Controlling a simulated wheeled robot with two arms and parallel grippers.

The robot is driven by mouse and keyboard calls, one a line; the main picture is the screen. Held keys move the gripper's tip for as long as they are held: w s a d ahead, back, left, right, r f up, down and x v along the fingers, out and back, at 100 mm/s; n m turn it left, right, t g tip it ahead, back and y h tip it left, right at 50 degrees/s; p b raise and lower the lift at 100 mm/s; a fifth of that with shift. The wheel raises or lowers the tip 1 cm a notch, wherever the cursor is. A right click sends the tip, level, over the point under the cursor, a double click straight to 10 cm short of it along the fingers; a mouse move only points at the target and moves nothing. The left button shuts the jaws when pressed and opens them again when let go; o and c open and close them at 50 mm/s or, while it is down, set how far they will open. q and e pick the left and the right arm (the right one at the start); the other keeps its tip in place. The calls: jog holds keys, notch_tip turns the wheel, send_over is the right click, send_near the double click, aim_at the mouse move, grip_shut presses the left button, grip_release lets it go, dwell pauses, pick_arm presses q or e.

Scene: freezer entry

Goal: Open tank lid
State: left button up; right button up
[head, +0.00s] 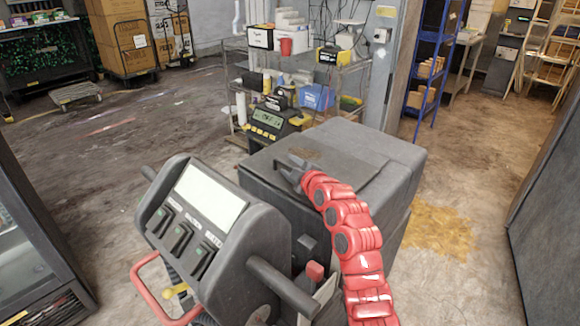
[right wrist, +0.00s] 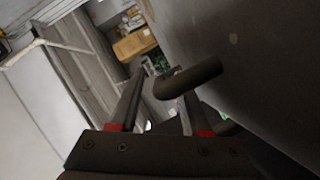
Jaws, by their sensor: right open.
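A grey floor-cleaning machine stands in the middle of the head view, with a tilted control panel (head: 205,205) at its near end. Its tank has a flat dark grey lid (head: 345,165) on top, which looks closed. My right gripper (head: 291,172), at the end of the red arm, is at the lid's left edge. In the right wrist view, its two fingers (right wrist: 165,105) are apart. A dark bent bar (right wrist: 188,79) shows near and partly between the fingertips; I cannot tell whether they touch it. My left gripper is not in view.
A cart (head: 300,85) with bottles and boxes stands behind the machine. A blue shelf (head: 430,65) is at the back right. A dark cabinet (head: 30,240) is at the left and a grey panel (head: 548,200) at the right. Floor on both sides of the machine is clear.

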jog(key=shift+c, duration=0.2)
grip_shut()
dwell(1.2)
